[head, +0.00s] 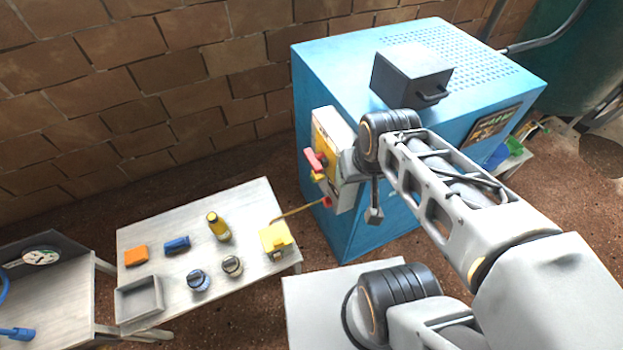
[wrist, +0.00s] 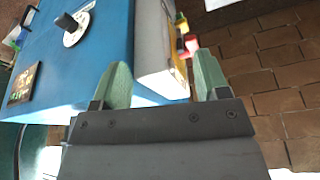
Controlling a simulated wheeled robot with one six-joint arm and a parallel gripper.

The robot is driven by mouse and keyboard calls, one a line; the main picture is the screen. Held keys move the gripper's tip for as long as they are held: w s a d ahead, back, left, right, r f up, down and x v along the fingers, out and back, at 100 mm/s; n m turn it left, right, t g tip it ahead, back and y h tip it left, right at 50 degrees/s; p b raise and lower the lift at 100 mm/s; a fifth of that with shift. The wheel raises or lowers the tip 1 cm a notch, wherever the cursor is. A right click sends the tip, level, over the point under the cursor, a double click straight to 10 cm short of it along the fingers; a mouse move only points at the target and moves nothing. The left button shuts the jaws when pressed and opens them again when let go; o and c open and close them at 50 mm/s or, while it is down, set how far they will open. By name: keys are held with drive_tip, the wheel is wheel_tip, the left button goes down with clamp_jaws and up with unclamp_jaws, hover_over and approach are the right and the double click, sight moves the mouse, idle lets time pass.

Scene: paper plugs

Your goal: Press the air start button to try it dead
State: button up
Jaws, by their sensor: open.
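A blue cabinet (head: 368,225) carries a control box with a yellow face (head: 325,140) on its left side. A red handle (head: 315,160) sticks out from this face, with a small yellow part below it and a red part (head: 327,202) near the lower edge. I cannot tell which part is the air start button. The box also shows in the wrist view (wrist: 152,48), edge-on, with red (wrist: 191,44) and yellow parts beyond it. My gripper (wrist: 164,76) is open, its green fingertips apart on either side of the box's near end. Contact is unclear. My arm hides part of the box in the head view.
A dark box (head: 410,78) stands on the cabinet. The left table (head: 200,225) holds a yellow block (head: 276,238) with a cord running toward the cabinet, a yellow bottle (head: 218,227), a grey tray (head: 140,298) and several small items. A brick wall stands behind.

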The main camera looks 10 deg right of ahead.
drive_tip(key=shift+c, duration=0.3)
clamp_jaws()
idle(0.6)
idle(1.0)
